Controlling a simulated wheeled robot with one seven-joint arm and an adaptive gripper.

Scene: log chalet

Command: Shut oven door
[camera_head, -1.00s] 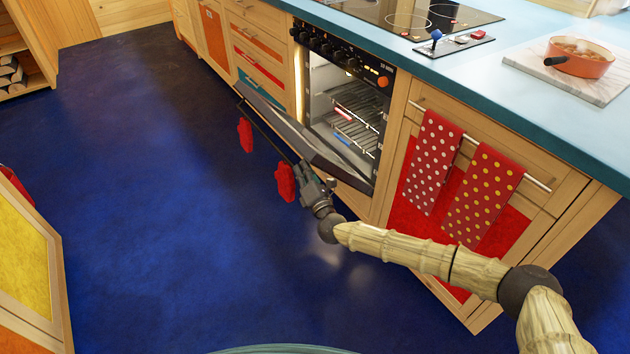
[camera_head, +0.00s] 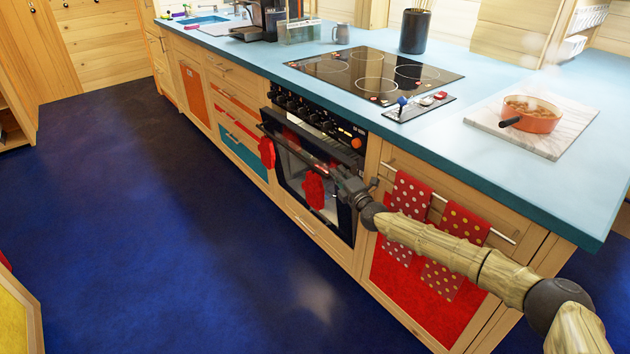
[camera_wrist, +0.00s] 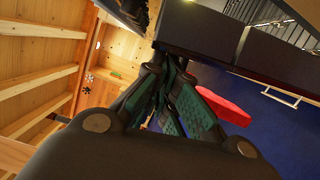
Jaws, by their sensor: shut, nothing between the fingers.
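The oven door (camera_head: 330,212) stands near upright against the oven front, below the black control panel (camera_head: 310,120). Two red mitt-shaped pieces hang at the door, one at the left (camera_head: 267,152) and one nearer my gripper (camera_head: 314,190). My gripper (camera_head: 342,178) is at the upper right part of the door, by the handle bar; contact is unclear. In the wrist view my gripper's dark green-padded fingers (camera_wrist: 178,105) are together and empty, close to a dark edge, with a red piece (camera_wrist: 222,106) beyond.
A red pot (camera_head: 532,115) steams on a board on the blue counter (camera_head: 480,160). Dotted towels (camera_head: 455,228) hang on a rail right of the oven, close to my arm. The hob (camera_head: 375,75) lies above. The blue floor (camera_head: 170,230) in front is clear.

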